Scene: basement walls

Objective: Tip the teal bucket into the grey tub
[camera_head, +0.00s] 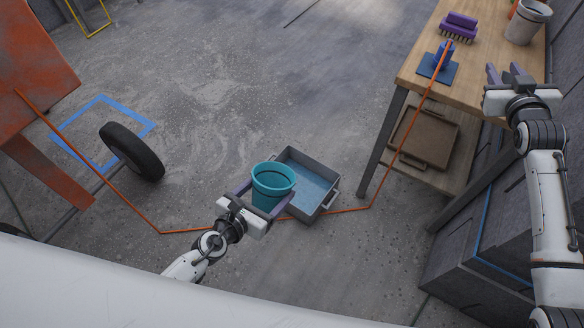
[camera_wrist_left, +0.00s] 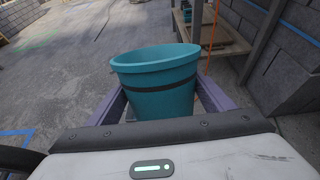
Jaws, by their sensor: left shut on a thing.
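The teal bucket (camera_head: 273,190) is upright, with a dark band below its rim. My left gripper (camera_head: 263,198) is shut on it, one finger on each side; the bucket also shows close up in the left wrist view (camera_wrist_left: 160,85), between the purple fingers. The grey tub (camera_head: 326,207) sits on the floor just behind and to the right of the bucket, which overlaps it in the head view. The tub has side handles and a bluish inside. The bucket's contents cannot be made out. My right gripper (camera_head: 507,75) is open and empty by the workbench.
The wooden workbench (camera_head: 416,80) at right holds a purple brush (camera_head: 459,27), a blue object on a mat and a pale bucket (camera_head: 527,22). A brown tray (camera_head: 422,139) lies on its lower shelf. An orange cord (camera_head: 190,231) crosses the floor by the tub. A tyre (camera_head: 131,151) stands left.

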